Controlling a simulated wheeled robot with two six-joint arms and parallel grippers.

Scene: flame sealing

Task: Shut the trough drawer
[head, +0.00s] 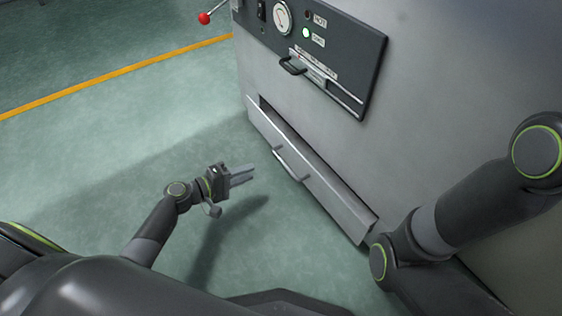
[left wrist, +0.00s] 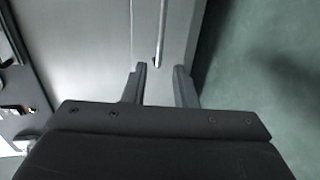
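The trough drawer (head: 325,190) is the long grey front low on the machine in the head view. A dark gap runs along its top edge, so it stands a little out from the machine. Its bar handle (head: 290,163) is at the middle of the front. My left gripper (head: 253,174) is just left of the handle, apart from it, pointing at the drawer. In the left wrist view its two fingers (left wrist: 161,72) are spread and empty, with the handle bar (left wrist: 161,35) beyond them. My right arm comes in at the right; its gripper is not visible.
The grey machine (head: 430,90) fills the right side. Its dark panel (head: 345,50) carries a gauge (head: 282,18), a lit green lamp (head: 306,32) and another black handle (head: 293,66). A red knob (head: 204,18) sticks out at upper left. Green floor (head: 110,130) is clear.

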